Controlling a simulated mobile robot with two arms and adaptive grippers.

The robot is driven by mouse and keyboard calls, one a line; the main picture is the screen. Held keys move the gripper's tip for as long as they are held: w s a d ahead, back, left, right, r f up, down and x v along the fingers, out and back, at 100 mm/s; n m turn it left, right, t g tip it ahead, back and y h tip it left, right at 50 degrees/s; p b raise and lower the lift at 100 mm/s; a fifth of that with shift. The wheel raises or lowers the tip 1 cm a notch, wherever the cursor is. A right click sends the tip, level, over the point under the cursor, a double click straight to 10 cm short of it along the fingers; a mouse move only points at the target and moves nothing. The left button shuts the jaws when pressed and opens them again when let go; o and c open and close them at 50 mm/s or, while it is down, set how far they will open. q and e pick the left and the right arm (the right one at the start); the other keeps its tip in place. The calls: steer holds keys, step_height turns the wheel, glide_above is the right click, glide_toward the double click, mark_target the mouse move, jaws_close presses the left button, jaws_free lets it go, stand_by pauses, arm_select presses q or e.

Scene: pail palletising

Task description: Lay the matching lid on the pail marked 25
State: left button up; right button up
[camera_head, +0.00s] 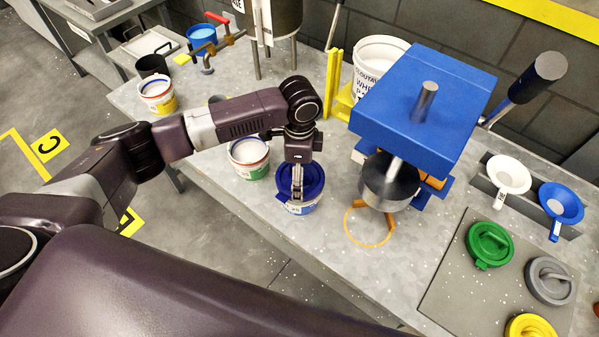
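A blue lid (314,182) covers the top of a small white pail (302,210) at the front edge of the bench. I cannot tell if the lid is fully seated or slightly above the rim. The pail's marking is too small to read. My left gripper (297,196) points down over the lid, its fingers close together on the lid's grip, which they mostly hide. An open pail with a green band (250,171) stands just left of it. Another open pail with a yellow band (159,101) is farther left. My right gripper is not in view.
A blue press (420,105) with a steel head stands right of the pail, above an orange ring (367,240). A grey mat (447,285) at right holds green (489,243), grey (550,281) and yellow (530,328) lids. White and blue funnels sit behind it.

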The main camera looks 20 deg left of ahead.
arm_select(q)
steer(key=o, duration=0.7)
steer(key=shift+o, duration=0.2)
steer(key=shift+r, duration=0.1)
step_height(320, 180, up, 5)
steer(key=p, duration=0.5)
steer(key=shift+p, duration=0.35)
steer(key=shift+r+p, duration=0.3)
steer(key=shift+r, duration=0.55)
